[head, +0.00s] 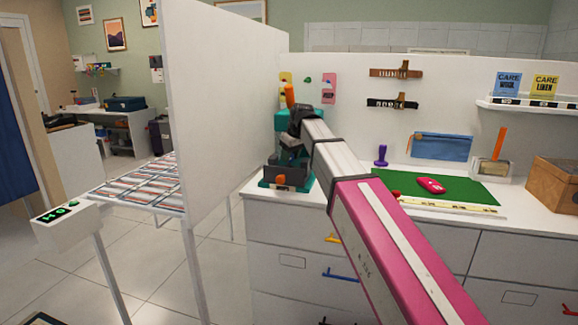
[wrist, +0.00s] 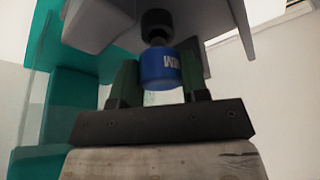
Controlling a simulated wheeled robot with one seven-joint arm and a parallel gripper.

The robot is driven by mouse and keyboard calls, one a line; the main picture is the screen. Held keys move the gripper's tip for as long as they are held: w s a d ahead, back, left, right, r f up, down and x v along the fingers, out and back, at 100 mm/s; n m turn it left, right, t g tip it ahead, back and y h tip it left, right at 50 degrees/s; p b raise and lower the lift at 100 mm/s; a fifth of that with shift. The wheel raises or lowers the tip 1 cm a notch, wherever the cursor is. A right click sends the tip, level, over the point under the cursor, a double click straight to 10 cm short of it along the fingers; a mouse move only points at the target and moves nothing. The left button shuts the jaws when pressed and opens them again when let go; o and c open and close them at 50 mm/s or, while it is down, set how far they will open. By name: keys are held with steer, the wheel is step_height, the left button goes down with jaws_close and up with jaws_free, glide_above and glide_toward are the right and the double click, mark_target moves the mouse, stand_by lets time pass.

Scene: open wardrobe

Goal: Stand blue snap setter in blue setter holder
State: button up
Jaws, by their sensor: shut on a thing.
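The blue snap setter (wrist: 160,68), a short blue cylinder with pale lettering, sits between the two dark green fingers of my gripper (wrist: 158,72) in the wrist view. My gripper is shut on it. A dark knob-like part (wrist: 157,24) is in line with its far end; I cannot tell whether they are joined. A teal press (head: 300,178) with an orange handle stands at the left end of the counter in the head view, and my gripper is at it. My wrist hides the fingers and the blue setter there. I cannot make out a blue setter holder in either view.
A purple stamp-like tool (head: 381,155) stands on the white counter right of the press. A green mat (head: 465,190) holds a pink item (head: 431,185). A wooden box (head: 553,184) is at the right. A white partition (head: 222,110) rises close left of the press.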

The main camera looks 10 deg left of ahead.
steer(key=shift+r, duration=0.15)
steer(key=shift+r, duration=1.85)
